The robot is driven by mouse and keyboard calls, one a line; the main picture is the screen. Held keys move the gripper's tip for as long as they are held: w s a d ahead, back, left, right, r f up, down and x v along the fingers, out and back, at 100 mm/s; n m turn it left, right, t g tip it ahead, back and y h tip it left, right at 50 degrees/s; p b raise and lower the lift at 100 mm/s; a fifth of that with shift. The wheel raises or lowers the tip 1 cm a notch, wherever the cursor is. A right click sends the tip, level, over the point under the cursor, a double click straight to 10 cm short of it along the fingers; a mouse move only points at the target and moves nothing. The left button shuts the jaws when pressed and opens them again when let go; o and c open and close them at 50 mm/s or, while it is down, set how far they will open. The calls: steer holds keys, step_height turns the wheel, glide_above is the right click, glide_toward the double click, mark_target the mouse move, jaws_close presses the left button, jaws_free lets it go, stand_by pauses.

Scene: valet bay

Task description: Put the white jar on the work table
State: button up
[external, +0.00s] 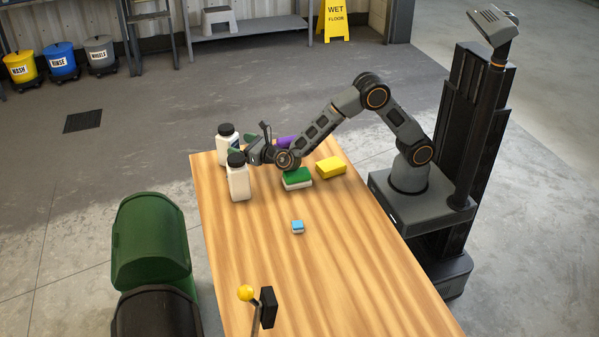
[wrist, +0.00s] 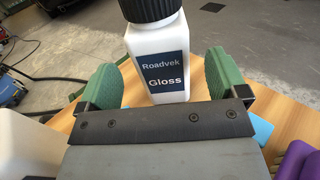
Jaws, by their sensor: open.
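Two white jars with black lids stand at the far left end of the wooden work table (external: 262,265). The farther white jar (external: 235,149) has a dark blue label. In the wrist view this jar (wrist: 158,45) reads "Roadvek Gloss". The nearer white jar (external: 239,185) stands in front of it; a white surface at the lower left of the wrist view is probably its side. My gripper (external: 251,151) is low over the table. Its green-padded fingers (wrist: 162,82) are open, with the labelled jar upright between or just beyond them. Contact cannot be told.
A green and white sponge (external: 297,179), a yellow block (external: 331,167) and a purple object (external: 286,141) lie near my arm. A small blue and white block (external: 298,227) is mid-table. A yellow-knobbed lever (external: 246,293) shows at the front. The table's near half is mostly clear.

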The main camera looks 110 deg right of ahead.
steer(key=shift+v, duration=3.1)
